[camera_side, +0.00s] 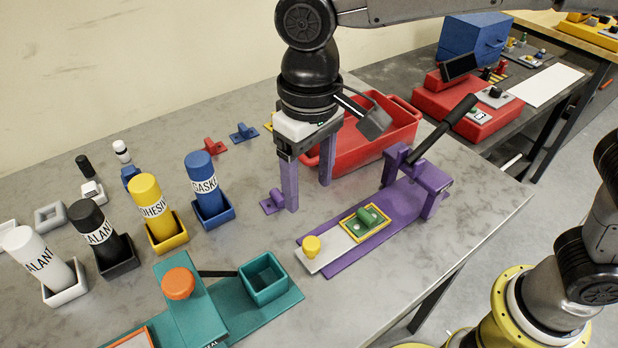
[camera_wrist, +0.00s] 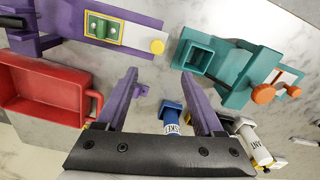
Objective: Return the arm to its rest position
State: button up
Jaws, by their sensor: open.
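My gripper (camera_side: 308,188) hangs from the wrist above the table, with its two purple fingers apart and nothing between them. In the wrist view my gripper (camera_wrist: 162,98) shows both fingers spread, with grey table between the tips. A small purple bracket (camera_side: 272,202) lies on the table beside the left finger in the side view; it also shows in the wrist view (camera_wrist: 141,90). I cannot tell the exact height of the fingertips above the table.
A red bin (camera_side: 372,135) stands behind my gripper. A purple lever press (camera_side: 400,212) holding a green part (camera_side: 367,217) is to the right. Blue (camera_side: 204,178), yellow (camera_side: 150,204), black and white tubes stand in holders at left. A teal fixture (camera_side: 225,305) is in front.

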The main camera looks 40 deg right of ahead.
jog(key=s+d+r+m+t, duration=0.1)
jog(key=d+r, duration=0.2)
jog(key=d, duration=0.3)
jog(key=s+d+r+m+t+y, duration=0.1)
jog(key=d+r+m, duration=0.15)
jog(key=d, duration=0.35)
jog(key=s+d+r+t, duration=0.1)
jog(key=d+r, duration=0.2)
jog(key=d, duration=0.3)
jog(key=s+d+f+t, duration=0.1)
jog(key=s+d+f, duration=0.3)
jog(key=s, duration=0.2)
jog(key=s+d+f+n+t+h, duration=0.1)
jog(key=s+d+f, duration=0.3)
jog(key=s+d, duration=0.1)
jog(key=shift+s+d+f+t, duration=0.2)
jog(key=shift+s+t, duration=0.1)
jog(key=shift+s, duration=0.45)
jog(key=shift+r, duration=0.1)
